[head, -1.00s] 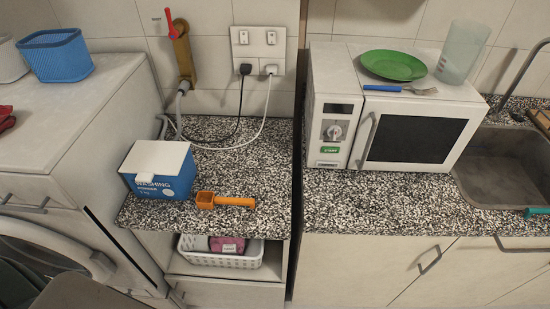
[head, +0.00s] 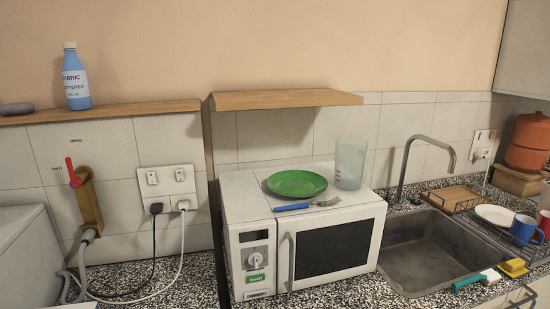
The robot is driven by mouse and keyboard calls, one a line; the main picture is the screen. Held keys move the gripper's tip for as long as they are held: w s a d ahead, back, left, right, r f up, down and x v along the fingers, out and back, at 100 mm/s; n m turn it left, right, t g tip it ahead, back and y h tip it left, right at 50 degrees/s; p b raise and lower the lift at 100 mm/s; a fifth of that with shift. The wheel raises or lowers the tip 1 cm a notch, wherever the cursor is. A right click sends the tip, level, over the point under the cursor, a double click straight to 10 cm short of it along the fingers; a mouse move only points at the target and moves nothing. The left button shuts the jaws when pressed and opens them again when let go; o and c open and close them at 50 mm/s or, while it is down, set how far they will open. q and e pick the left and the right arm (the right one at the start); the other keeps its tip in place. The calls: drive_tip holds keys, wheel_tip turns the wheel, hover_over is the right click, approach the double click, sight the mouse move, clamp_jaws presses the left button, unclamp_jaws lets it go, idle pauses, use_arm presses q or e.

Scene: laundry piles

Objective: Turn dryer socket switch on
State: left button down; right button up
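A white double wall socket (head: 167,187) is on the tiled wall left of the microwave. It has two small switches, a left one (head: 152,178) and a right one (head: 180,175). A black plug (head: 156,208) sits in the left outlet and a white plug (head: 183,205) in the right outlet. The switches are too small to tell on from off, and I cannot tell which plug is the dryer's. Neither of my grippers shows in the head view.
A brass valve with a red lever (head: 72,172) and a hose is left of the socket. A white microwave (head: 235,215) stands to its right, bearing a green plate (head: 297,183), a fork and a cup. A shelf with a softener bottle (head: 76,80) is above. The sink (head: 430,250) is at right.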

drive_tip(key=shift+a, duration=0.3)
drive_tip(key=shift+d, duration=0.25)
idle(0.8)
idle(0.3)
